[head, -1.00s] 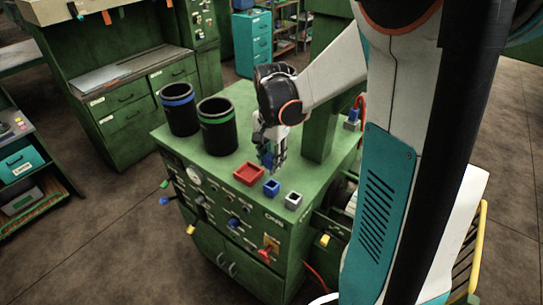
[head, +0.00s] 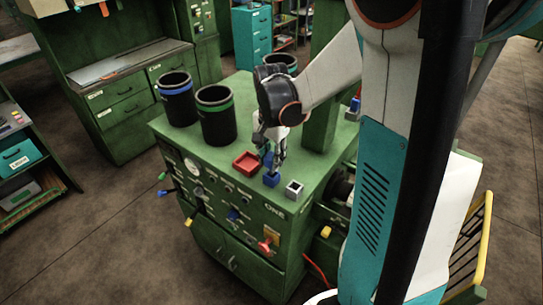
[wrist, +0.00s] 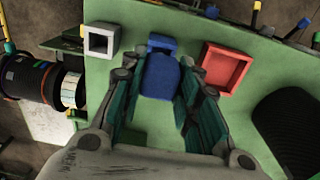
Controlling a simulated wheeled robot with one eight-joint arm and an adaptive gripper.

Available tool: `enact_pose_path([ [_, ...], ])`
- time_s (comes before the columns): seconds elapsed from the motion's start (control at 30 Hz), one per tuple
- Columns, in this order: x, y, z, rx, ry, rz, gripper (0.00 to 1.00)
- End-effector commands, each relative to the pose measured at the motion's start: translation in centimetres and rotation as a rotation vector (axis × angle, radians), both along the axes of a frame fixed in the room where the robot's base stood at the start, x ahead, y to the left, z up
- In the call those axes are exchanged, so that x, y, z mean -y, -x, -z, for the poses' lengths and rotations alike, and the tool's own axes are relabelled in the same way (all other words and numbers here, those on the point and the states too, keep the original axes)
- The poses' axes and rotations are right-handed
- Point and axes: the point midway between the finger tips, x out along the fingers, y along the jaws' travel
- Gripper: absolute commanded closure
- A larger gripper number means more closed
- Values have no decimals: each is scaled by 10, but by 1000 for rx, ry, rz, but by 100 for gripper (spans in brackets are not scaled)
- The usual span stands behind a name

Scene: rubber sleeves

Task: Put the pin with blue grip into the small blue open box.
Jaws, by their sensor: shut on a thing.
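My gripper (head: 274,166) is over the front edge of the green cabinet top, close above the small blue open box (head: 271,180). In the wrist view my gripper (wrist: 160,90) is shut on the pin with blue grip (wrist: 160,76), with a teal-lined finger on each side. The blue grip overlaps the near part of the blue box (wrist: 163,42), so only the box's far rim shows. The pin's lower end is hidden. I cannot tell whether it touches the box.
A red open box (head: 247,163) and a grey open box (head: 294,189) flank the blue one. Dark bins stand behind, one with a green band (head: 216,115) and one with a blue band (head: 177,98). A green column (head: 321,125) rises near my arm.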

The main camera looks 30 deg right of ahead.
Motion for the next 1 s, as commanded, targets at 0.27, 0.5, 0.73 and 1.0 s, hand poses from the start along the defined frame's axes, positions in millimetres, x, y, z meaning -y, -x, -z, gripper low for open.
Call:
enact_pose_path([
  [0.27,0,0,14,0,0,0,95],
  [0.5,0,0,24,0,0,0,95],
  [0.73,0,0,29,0,0,0,95],
  [1.0,0,0,30,0,0,0,95],
])
